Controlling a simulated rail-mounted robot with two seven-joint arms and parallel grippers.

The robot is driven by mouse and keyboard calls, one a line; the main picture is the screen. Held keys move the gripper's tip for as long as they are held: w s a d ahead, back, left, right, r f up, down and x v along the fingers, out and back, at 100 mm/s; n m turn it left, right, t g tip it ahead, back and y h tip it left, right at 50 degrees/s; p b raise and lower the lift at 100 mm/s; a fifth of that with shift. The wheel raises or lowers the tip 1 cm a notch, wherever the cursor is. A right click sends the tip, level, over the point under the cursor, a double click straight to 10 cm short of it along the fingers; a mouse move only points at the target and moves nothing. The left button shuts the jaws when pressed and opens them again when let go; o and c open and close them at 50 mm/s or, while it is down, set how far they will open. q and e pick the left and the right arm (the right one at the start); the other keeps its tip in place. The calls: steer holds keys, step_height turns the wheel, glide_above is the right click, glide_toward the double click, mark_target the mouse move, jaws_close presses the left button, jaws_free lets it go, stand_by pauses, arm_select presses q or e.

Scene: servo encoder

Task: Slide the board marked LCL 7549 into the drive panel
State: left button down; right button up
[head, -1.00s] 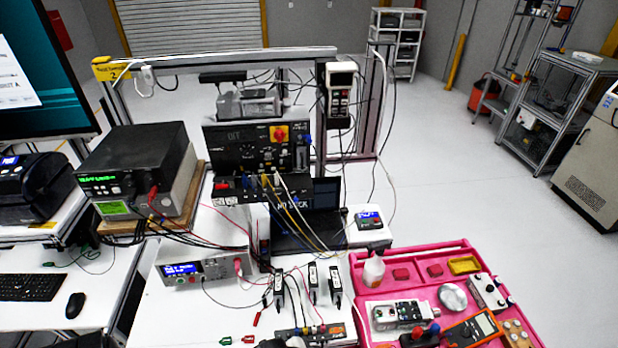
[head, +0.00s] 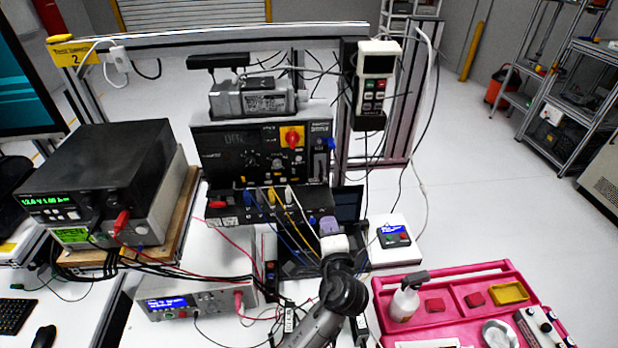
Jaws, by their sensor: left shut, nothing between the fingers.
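The drive panel (head: 225,150) is a black upright unit with a red-and-yellow rotary switch, mid-view on the bench. A narrow upright slot-like part (head: 320,160) is at its right side. My left arm rises from the bottom, and my left gripper (head: 330,225) is shut and empty, in front of the laptop and just below the panel's lower right. Small dark boards with white labels stand at the bottom, one left of my arm (head: 288,320) and one right of it (head: 361,326). I cannot read their labels, and my arm may hide another. My right gripper is not in view.
A pink tool case (head: 450,275) with a spray bottle (head: 404,302) lies at right. A black power supply (head: 105,170) stands at left. Cables hang from the panel's lower front (head: 275,205). A handheld pendant (head: 376,85) hangs on the frame post at right.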

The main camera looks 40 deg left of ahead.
arm_select(q)
steer(key=m, duration=0.1)
steer(key=p, duration=0.4)
glide_toward(320, 178)
steer(key=x, duration=0.5)
steer(key=f+x, duration=0.1)
steer(key=x, duration=0.1)
steer(key=shift+w+a, duration=0.1)
steer(key=shift+w, duration=0.05)
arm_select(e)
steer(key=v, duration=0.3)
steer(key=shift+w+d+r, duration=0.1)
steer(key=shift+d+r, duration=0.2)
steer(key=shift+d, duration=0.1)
arm_select(q)
steer(key=shift+w+a+b, duration=0.1)
steer(key=shift+b, duration=0.2)
steer(key=b+x, duration=0.1)
steer(key=x, duration=0.2)
steer(key=shift+w+a+b, duration=0.1)
steer(key=shift+b, duration=0.2)
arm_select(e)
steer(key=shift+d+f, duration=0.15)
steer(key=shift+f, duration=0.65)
